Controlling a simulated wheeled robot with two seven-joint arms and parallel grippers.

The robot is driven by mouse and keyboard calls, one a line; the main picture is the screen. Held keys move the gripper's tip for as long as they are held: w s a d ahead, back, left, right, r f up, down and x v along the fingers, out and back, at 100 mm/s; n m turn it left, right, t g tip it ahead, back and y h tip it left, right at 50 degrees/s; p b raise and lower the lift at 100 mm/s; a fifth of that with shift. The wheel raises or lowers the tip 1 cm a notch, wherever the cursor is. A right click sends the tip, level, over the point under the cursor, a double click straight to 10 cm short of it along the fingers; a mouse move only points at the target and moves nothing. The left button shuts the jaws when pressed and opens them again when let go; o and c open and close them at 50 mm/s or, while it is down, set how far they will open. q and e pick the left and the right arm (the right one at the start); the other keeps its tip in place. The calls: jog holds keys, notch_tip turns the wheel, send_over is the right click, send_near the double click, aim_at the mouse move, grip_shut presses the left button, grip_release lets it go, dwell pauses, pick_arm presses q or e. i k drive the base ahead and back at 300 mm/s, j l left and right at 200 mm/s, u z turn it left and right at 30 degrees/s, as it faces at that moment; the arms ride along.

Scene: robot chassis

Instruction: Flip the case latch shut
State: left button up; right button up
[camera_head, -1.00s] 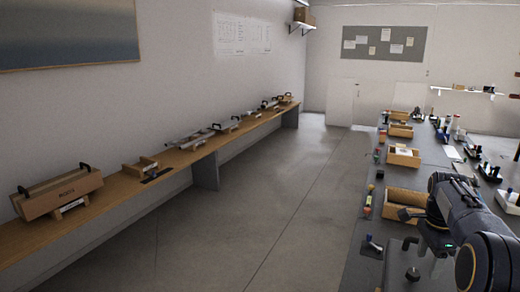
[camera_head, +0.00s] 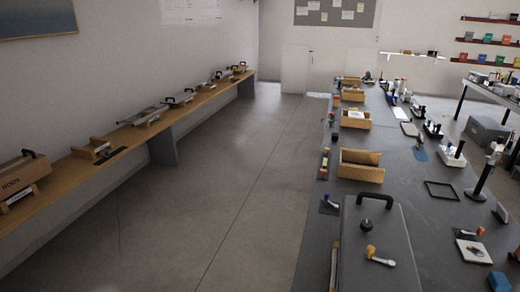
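A grey case-like box (camera_head: 352,275) with a black handle (camera_head: 375,198) at its far end stands on the grey bench at the bottom, right of centre. On its top is a small metal lever with an orange-yellow knob (camera_head: 371,251); it may be the latch, but I cannot tell its state. A black knob (camera_head: 366,224) sits just beyond it. The near end of the box is cut off by the picture's lower edge. Neither of my grippers is in view.
Open wooden boxes (camera_head: 360,172) stand behind the case, and a black square frame (camera_head: 441,191) lies to the right. Several small tools and stands crowd the bench's right side. A wooden wall bench (camera_head: 72,170) is at left. The floor (camera_head: 215,185) between is clear.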

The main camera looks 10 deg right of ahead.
aim_at(369, 252)
jog(key=z, duration=1.5)
